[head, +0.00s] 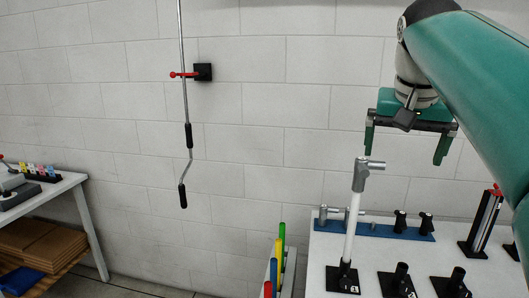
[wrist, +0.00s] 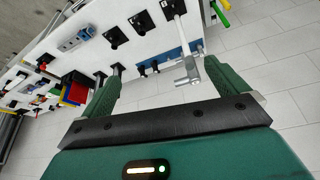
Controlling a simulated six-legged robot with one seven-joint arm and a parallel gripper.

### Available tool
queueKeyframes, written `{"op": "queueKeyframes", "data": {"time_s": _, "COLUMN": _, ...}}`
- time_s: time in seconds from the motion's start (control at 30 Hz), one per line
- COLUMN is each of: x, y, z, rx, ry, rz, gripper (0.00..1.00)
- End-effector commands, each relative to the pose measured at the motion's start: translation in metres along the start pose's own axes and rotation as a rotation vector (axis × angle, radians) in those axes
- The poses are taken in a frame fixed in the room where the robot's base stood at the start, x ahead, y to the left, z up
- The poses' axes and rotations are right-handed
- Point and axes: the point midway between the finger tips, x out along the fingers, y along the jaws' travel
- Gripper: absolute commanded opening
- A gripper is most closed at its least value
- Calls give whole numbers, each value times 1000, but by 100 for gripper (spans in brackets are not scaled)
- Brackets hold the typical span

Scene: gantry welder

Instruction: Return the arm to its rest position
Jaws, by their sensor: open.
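My gripper (head: 405,150) is open, with its two green fingers apart and pointing down, above the white table at the right of the head view. In the wrist view my gripper (wrist: 163,75) shows both fingers spread with nothing held between them. A white rod with a grey T-shaped head (head: 367,172) stands upright in a black base on the table, just below and left of the gripper. The rod's grey head also shows in the wrist view (wrist: 190,72), near one finger; I cannot tell whether they touch.
The white table (head: 325,245) holds a blue rack (head: 375,229), several black holders and a red-tipped black stand (head: 482,224). A crank rod (head: 187,135) hangs by the wall. Coloured tubes (head: 281,250) stand left of the table. Another table (head: 45,195) is at far left.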

Motion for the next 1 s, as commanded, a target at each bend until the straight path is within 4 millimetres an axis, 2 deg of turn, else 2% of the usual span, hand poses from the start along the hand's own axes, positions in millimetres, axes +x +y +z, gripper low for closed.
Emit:
{"op": "queueKeyframes", "data": {"time_s": 0.27, "x": 25, "y": -9, "z": 42, "rx": -78, "ry": 12, "rz": -34, "gripper": 98}}
{"op": "queueKeyframes", "data": {"time_s": 0.37, "x": 39, "y": -13, "z": 67, "rx": -118, "ry": 18, "rz": -52, "gripper": 98}}
{"op": "queueKeyframes", "data": {"time_s": 0.57, "x": 84, "y": -19, "z": 141, "rx": -219, "ry": 44, "rz": -102, "gripper": 98}}
{"op": "queueKeyframes", "data": {"time_s": 0.8, "x": 151, "y": -18, "z": 238, "rx": -327, "ry": 74, "rz": -158, "gripper": 98}}
{"op": "queueKeyframes", "data": {"time_s": 0.9, "x": 173, "y": -17, "z": 266, "rx": -357, "ry": 83, "rz": -172, "gripper": 98}}
{"op": "queueKeyframes", "data": {"time_s": 1.0, "x": 185, "y": -16, "z": 280, "rx": -371, "ry": 88, "rz": -179, "gripper": 98}}
